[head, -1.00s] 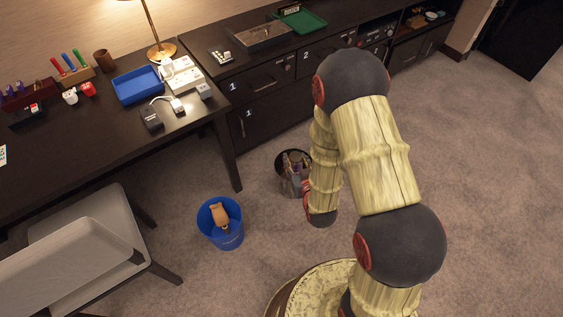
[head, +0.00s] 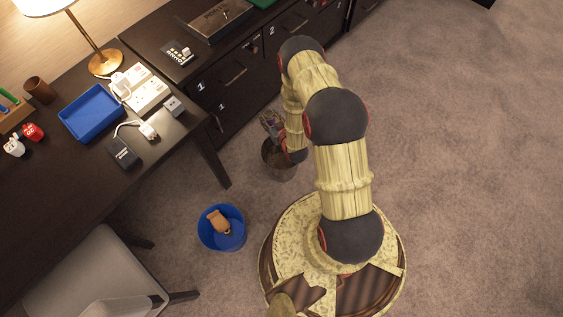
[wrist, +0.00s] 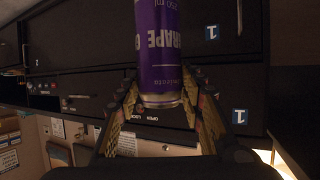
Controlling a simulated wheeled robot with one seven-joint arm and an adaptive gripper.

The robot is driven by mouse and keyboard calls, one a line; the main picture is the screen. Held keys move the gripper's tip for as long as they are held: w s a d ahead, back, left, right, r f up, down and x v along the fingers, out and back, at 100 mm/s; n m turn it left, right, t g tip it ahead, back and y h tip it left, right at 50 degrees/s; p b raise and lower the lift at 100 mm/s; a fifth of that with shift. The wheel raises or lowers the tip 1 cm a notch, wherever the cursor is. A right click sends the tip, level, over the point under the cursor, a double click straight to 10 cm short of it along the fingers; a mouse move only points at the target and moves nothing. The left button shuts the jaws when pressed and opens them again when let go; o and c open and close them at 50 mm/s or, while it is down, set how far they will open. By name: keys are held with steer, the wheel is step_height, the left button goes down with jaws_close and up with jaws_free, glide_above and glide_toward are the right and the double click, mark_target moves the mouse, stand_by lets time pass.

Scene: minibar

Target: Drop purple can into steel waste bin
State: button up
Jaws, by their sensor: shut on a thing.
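The purple can (wrist: 160,50), labelled GRAPE, shows in the wrist view between the two fingers of my gripper (wrist: 162,98). My gripper is shut on it near one end. In the head view my gripper (head: 270,122) is small and appears just beyond the far rim of the dark round steel waste bin (head: 279,172). I cannot make out the can there. The bin stands on the carpet by the drawers. My arm hides part of its right side, and its inside is too dark to read.
A blue bin (head: 233,243) with a brown object (head: 218,222) in it stands left of the steel bin. A dark desk (head: 60,190) with a blue tray (head: 91,112) is at left, above a grey chair (head: 95,270). Drawers (head: 225,82) stand behind. Carpet at right is clear.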

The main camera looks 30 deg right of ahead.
steer(key=s+d+f+b, duration=0.1)
steer(key=s+d+f, duration=0.1)
steer(key=f, duration=0.7)
steer(key=s+d+f+b, duration=0.1)
steer(key=s+d+f, duration=0.1)
steer(key=f, duration=0.8)
steer(key=shift+s+d+f, duration=0.25)
steer(key=shift+d, duration=0.55)
steer(key=o, duration=0.9)
steer(key=shift+s, duration=0.1)
steer(key=v, duration=1.1)
steer(key=shift+s+r, duration=0.15)
steer(key=shift+s, duration=0.25)
steer(key=shift+a, duration=0.1)
